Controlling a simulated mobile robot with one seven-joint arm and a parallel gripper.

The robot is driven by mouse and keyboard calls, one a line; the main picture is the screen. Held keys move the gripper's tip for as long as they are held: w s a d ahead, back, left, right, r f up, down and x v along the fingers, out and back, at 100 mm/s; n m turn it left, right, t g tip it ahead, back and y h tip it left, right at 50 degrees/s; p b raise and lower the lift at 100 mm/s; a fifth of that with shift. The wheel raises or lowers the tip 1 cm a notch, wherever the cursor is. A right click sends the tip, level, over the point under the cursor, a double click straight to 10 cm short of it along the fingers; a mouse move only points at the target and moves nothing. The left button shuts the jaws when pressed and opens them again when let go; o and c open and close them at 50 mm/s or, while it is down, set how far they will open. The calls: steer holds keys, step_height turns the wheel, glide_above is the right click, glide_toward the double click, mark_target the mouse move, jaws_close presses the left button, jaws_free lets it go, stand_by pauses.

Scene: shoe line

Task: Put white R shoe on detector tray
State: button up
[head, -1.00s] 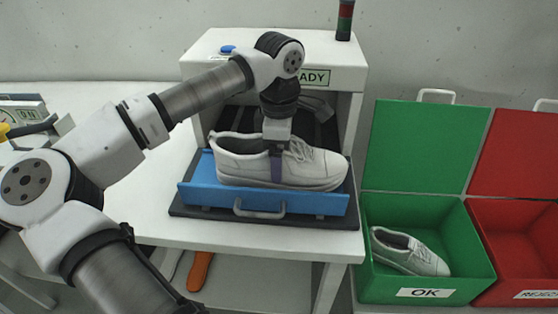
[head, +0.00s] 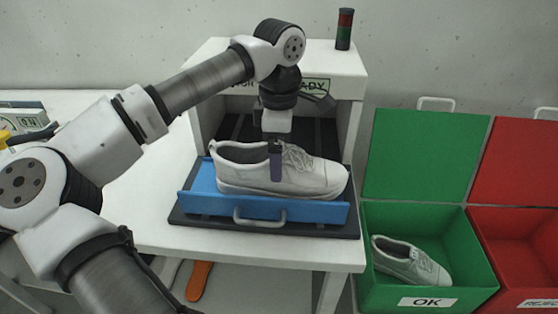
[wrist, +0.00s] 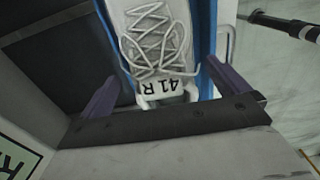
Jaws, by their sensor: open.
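The white R shoe (head: 318,176) rests upright in the blue detector tray (head: 300,210), its toe to the right and heel to the left. In the wrist view its laces and a tongue marked "41 R" (wrist: 165,88) show. My gripper (head: 275,160) is over the middle of the shoe with its jaws open. In the wrist view the two purple fingers (wrist: 170,90) stand apart on either side of the shoe's tongue, not touching it. In the head view one finger shows in front of the shoe's near side; the other is hidden.
The tray is pulled out in front of the white detector housing (head: 352,95), whose top is above the shoe. A green OK box (head: 470,262) with another white shoe (head: 410,260) stands at the right, with a red reject box (head: 525,250) beyond. An orange-handled tool (head: 200,280) lies below.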

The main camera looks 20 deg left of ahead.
step_height(320, 180, up, 9)
steer(key=shift+f, duration=0.2)
